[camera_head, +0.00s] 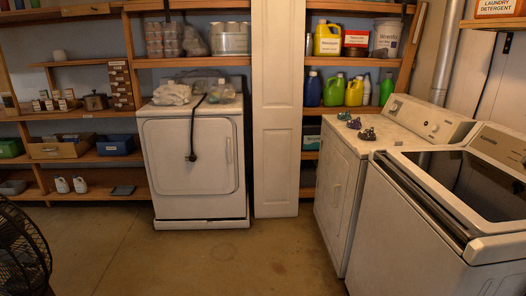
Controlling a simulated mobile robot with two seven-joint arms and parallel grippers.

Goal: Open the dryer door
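A white front-door appliance (160,215) stands against the back wall, with a closed square door (186,155) facing me. A black cord with a plug hangs over its front. A second white appliance (329,215) stands at the right, seen at an angle, with a control panel on its top and a closed front door (334,190) with a handle. I cannot tell from the picture alone which of the two is the task's dryer. Neither of my grippers is in view.
A top-loading washer (400,240) with a dark lid stands at the near right, beside the second appliance. A black fan (20,250) is at the lower left. Wooden shelves (90,62) with boxes and bottles line the back wall. The concrete floor (200,262) in the middle is clear.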

